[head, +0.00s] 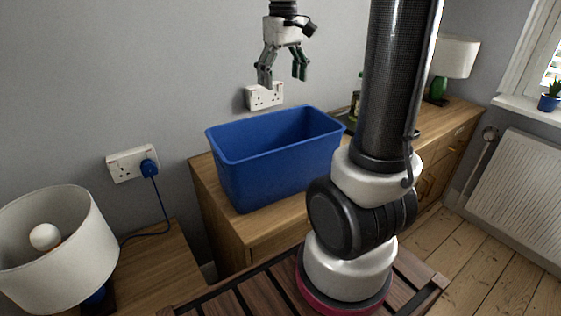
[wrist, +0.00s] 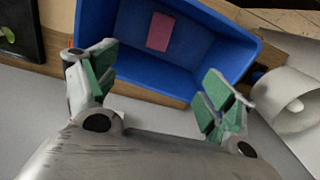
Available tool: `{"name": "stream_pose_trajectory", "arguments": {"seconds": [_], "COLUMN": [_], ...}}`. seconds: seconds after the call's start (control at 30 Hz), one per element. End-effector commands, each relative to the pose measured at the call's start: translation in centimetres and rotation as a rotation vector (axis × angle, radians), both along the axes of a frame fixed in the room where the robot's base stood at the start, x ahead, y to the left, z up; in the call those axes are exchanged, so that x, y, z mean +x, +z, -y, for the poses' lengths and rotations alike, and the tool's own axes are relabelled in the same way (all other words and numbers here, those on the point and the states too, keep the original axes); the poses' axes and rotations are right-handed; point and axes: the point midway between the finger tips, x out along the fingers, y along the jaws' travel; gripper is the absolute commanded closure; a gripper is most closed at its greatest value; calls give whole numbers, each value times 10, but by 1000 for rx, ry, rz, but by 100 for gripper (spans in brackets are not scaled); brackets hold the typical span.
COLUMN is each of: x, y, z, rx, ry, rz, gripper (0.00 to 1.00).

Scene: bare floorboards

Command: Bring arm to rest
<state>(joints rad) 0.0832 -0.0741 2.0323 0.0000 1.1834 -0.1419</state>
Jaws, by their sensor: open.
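My gripper (head: 283,72) is open and empty in the head view, held above the blue bin (head: 232,178) and towards the wall behind it. In the wrist view my gripper's green-padded fingers (wrist: 158,90) are spread apart, with nothing between them. The blue bin (wrist: 92,22) shows beyond the fingers, and a flat pinkish-red block (wrist: 161,31) lies on its floor. The head view does not show the bin's floor. My arm rises from its base at the right of the bin.
The bin stands on a wooden cabinet (head: 205,193). A white lamp (head: 57,245) stands at lower left, near a socket with a blue plug (head: 149,168). A double socket (head: 264,96) is behind my gripper. A green lamp (head: 439,87) and radiator (head: 520,190) are at right.

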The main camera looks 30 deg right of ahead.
Motion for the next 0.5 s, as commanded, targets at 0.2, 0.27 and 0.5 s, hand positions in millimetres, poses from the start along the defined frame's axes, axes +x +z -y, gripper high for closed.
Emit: {"name": "stream_pose_trajectory", "arguments": {"seconds": [0.2,0.27,0.5], "x": [0,0,1], "y": [1,0,-7], "z": [0,0,0], "rx": [0,0,0], "ry": [0,0,-34], "rz": [0,0,12], "gripper": [17,17,17]}}
